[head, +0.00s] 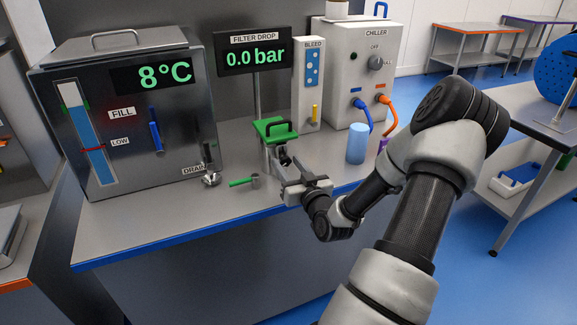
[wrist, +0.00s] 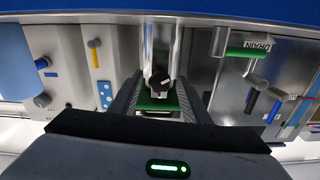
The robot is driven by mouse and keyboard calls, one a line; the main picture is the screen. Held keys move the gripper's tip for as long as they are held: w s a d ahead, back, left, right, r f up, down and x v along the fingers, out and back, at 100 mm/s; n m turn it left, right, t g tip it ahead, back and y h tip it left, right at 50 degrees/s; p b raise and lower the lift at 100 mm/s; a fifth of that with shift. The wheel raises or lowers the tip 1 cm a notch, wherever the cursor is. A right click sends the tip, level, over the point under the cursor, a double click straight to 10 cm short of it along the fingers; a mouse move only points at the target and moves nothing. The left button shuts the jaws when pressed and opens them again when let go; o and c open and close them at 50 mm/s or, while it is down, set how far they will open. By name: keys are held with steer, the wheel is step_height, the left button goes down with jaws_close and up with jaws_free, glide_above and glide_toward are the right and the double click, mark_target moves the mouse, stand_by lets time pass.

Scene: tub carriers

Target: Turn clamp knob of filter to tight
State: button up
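My gripper (wrist: 160,88) is open there, one finger to each side of the knob, with gaps visible. I cannot tell whether the fingertips reach past the knob. The display (head: 254,55) reads 0.0 bar.
A steel tank (head: 135,110) with a DRAIN valve stands at left. The BLEED panel (head: 308,85) and chiller (head: 350,75) stand right of the filter. A blue cup (head: 357,144) stands right of my gripper.

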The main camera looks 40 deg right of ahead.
steer(key=c, duration=0.9)
steer(key=shift+m, duration=0.3)
steer(key=m+p, duration=0.1)
steer(key=m, duration=0.3)
steer(key=shift+m, duration=0.4)
steer(key=m+p, duration=0.1)
steer(key=m, duration=0.4)
steer(key=shift+a+p, duration=0.1)
steer(key=shift+p, duration=0.3)
steer(key=m+p, duration=0.2)
steer(key=m, duration=0.4)
steer(key=shift+m, duration=0.4)
steer(key=m+p, duration=0.1)
steer(key=m, duration=0.5)
steer(key=shift+r+m, duration=0.1)
steer(key=shift+m, duration=0.2)
